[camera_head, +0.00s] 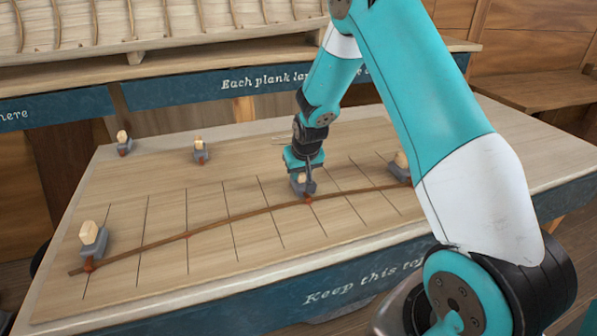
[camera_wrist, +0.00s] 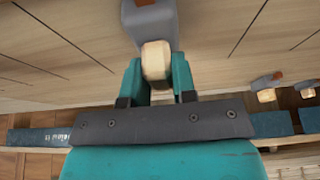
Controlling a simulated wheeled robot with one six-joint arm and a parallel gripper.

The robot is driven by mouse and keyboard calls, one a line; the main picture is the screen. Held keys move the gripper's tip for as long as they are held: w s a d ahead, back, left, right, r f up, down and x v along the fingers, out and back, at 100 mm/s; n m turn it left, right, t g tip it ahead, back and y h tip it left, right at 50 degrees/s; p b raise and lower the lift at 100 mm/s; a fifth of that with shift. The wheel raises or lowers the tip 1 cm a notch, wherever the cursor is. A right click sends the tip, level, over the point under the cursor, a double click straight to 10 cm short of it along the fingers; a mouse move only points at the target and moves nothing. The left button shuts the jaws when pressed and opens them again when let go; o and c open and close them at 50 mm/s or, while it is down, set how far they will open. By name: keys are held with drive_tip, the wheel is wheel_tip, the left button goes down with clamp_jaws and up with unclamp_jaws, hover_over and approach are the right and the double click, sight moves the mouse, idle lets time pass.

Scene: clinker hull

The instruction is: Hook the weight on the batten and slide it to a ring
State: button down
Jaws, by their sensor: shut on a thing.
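My gripper (camera_head: 302,168) is shut on the pale wooden knob of a grey weight (camera_head: 299,188), over the board right of its middle. The wrist view shows the knob (camera_wrist: 156,62) between the two teal fingers and the weight's grey body (camera_wrist: 151,22) beyond it. The thin brown batten (camera_head: 230,217) runs in a gentle curve across the board. The held weight's coppery tip meets or overlaps the batten in the head view; I cannot tell whether it is hooked. A small reddish mark, possibly a ring (camera_head: 187,234), shows on the batten left of the gripper.
One weight (camera_head: 92,238) stands at the batten's left end and another (camera_head: 400,167) near its right end, partly behind my arm. Two spare weights (camera_head: 124,143) (camera_head: 200,151) stand at the back left. Dark lines cross the board (camera_head: 140,200). A planked hull (camera_head: 150,25) lies behind.

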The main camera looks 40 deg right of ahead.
drive_tip(key=c, duration=0.8)
unclamp_jaws()
drive_tip(key=shift+r, duration=0.1)
drive_tip(key=shift+c, duration=0.2)
drive_tip(key=b+v, duration=0.3)
drive_tip(key=v, duration=1.4)
drive_tip(key=shift+s, duration=0.2)
drive_tip(key=shift+a+r, duration=0.1)
drive_tip(key=shift+r, duration=0.05)
wheel_tip(320, 180, up, 7)
drive_tip(key=p, duration=0.5)
